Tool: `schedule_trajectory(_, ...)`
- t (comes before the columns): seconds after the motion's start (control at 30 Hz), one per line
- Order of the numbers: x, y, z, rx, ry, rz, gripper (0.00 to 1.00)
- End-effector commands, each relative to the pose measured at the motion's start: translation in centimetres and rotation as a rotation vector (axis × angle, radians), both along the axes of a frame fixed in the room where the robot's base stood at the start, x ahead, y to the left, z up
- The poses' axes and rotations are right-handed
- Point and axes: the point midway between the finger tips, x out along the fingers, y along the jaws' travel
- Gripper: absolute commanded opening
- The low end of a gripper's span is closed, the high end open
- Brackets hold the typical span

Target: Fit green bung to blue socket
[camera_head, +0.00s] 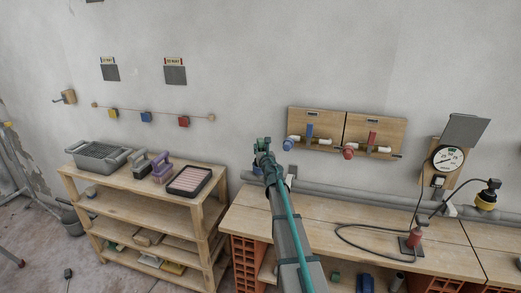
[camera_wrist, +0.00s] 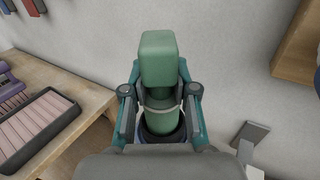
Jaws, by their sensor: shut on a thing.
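My gripper (camera_head: 264,158) is raised in front of the wall, left of the wooden wall panels. In the wrist view my gripper (camera_wrist: 161,100) is shut on the green bung (camera_wrist: 158,60), its fingers on either side of the bung's narrower part. The bung has a blocky head and a rounded lower body. A dark blue rounded shape below it is mostly hidden. A blue round pipe end (camera_head: 288,144), which looks like the blue socket, sticks out of the left wall panel. It is right of my gripper and apart from it. A bit of blue shows at the wrist view's right edge.
A red pipe end (camera_head: 348,154) is on the right panel (camera_head: 374,127). Grey pipes (camera_head: 330,192) run along the wall above the workbench (camera_head: 400,250). A gauge (camera_head: 447,158) and cable stand right. A wooden shelf (camera_head: 130,208) with a crate and tools stands left.

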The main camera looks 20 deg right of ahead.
Motion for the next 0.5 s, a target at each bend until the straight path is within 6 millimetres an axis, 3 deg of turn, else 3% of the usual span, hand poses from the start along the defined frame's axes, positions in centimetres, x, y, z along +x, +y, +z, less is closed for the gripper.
schedule_trajectory(0.5, 0.0, 0.0, -1.8, 0.000, 0.000, 0.000, 0.00)
